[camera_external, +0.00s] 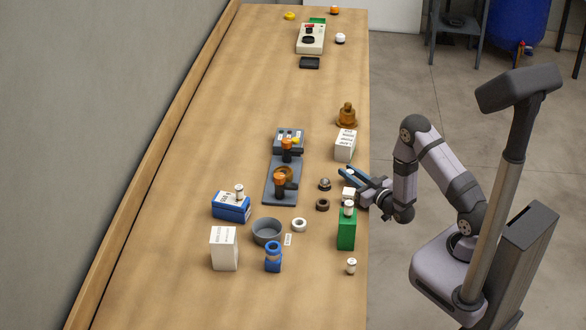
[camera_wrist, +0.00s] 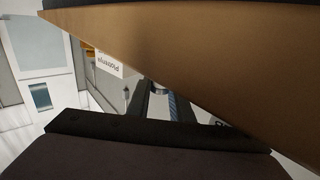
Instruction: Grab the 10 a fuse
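Several small white cylinders with metal ends look like fuses. One stands on the blue box (camera_external: 231,207), one on the green box (camera_external: 346,230), and one white cylinder (camera_external: 351,266) stands on the bare table near the front right. Their ratings are too small to read, so I cannot tell which is the 10 A fuse. My gripper (camera_external: 352,184) is over the table's right edge, just behind the green box, pointing left. In the wrist view my gripper (camera_wrist: 160,92) shows two fingers apart with no fuse between them.
A small white block (camera_external: 348,193) is close by my fingers. Dark rings (camera_external: 322,204), a grey bowl (camera_external: 267,231), a white carton (camera_external: 224,248) and a blue holder (camera_external: 273,257) stand nearby. The pump plate (camera_external: 281,182) is further left. The table's left side is clear.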

